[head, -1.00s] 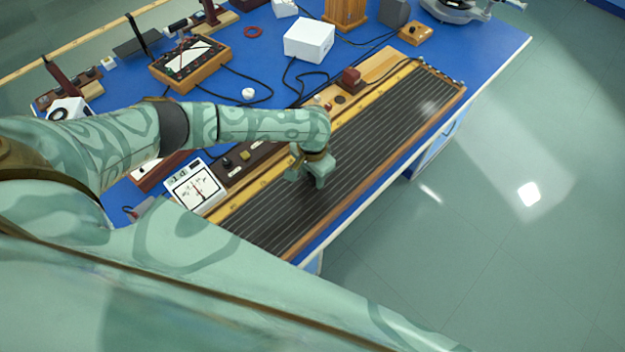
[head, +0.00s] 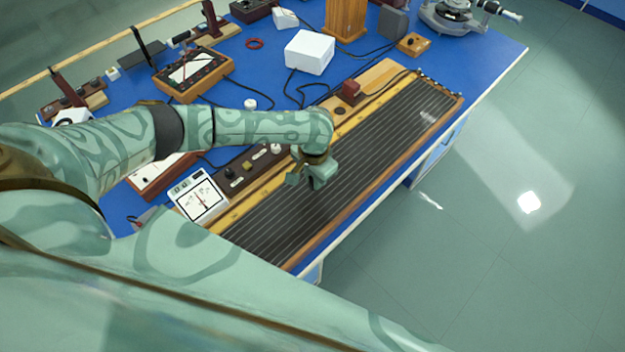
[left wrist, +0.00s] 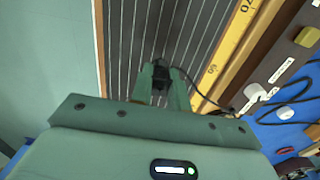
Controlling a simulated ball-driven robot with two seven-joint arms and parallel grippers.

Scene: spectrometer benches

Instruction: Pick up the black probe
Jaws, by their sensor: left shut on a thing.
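The black probe (left wrist: 161,76) is a small dark piece with a thin black cable, seen in the left wrist view between my fingers. My left gripper (left wrist: 162,84) is shut on it, over the dark board with pale parallel wires (left wrist: 140,30). In the head view my left gripper (head: 313,178) is over the middle of the wired board (head: 385,140); the probe is hidden there by the fingers. I cannot tell whether the probe touches the board. My right gripper is not in view.
A yellow scale (left wrist: 228,50) runs along the board. A white meter (head: 199,197), a white box (head: 309,52) and a wooden-cased meter (head: 191,72) stand on the blue bench (head: 235,50). Loose black cables lie between them. Open floor lies to the right.

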